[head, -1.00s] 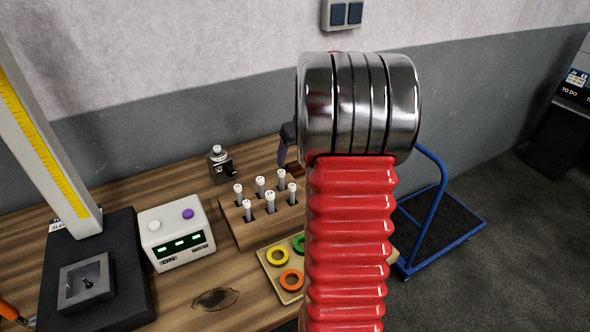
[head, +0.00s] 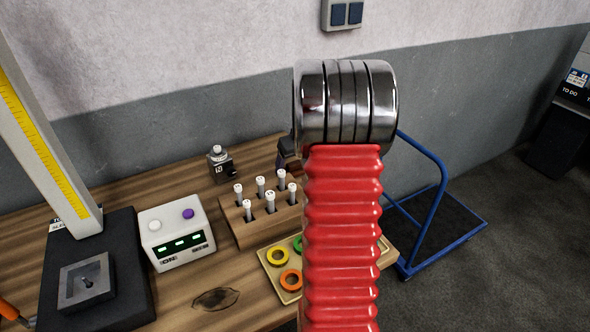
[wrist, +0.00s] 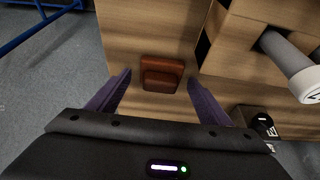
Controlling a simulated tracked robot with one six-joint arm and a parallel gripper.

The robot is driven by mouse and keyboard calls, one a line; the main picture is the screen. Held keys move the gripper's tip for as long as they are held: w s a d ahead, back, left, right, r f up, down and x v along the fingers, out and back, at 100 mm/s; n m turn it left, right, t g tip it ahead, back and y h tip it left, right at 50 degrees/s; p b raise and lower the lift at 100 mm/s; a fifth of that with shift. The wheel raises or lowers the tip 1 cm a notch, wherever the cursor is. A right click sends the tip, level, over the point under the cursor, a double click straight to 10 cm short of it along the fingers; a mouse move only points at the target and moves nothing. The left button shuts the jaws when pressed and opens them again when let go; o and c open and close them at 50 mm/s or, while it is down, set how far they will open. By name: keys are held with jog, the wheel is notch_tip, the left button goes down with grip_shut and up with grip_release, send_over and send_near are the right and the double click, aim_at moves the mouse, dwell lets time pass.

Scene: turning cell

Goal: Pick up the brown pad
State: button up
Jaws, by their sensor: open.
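The brown pad (wrist: 162,80) is a small reddish-brown, stepped block on the wooden bench top (wrist: 140,35) in the wrist view. My gripper (wrist: 159,78) is open, with one purple finger on each side of the pad in the picture. Gaps show between both fingers and the pad, and nothing is held. I cannot tell how high the fingertips are above the bench. In the head view my red arm and metal joint hide the pad and most of the gripper; only a dark part shows at the joint's left.
A wooden rack (head: 240,226) with several white-capped pins stands left of my arm, and at right in the wrist view. A tray of coloured rings (head: 285,297), a white control box (head: 176,232) and a small dark device (head: 221,167) are nearby. A blue trolley (head: 445,230) stands beyond the bench.

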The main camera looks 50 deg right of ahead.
jog(key=shift+c, duration=0.6)
jog(key=c, duration=1)
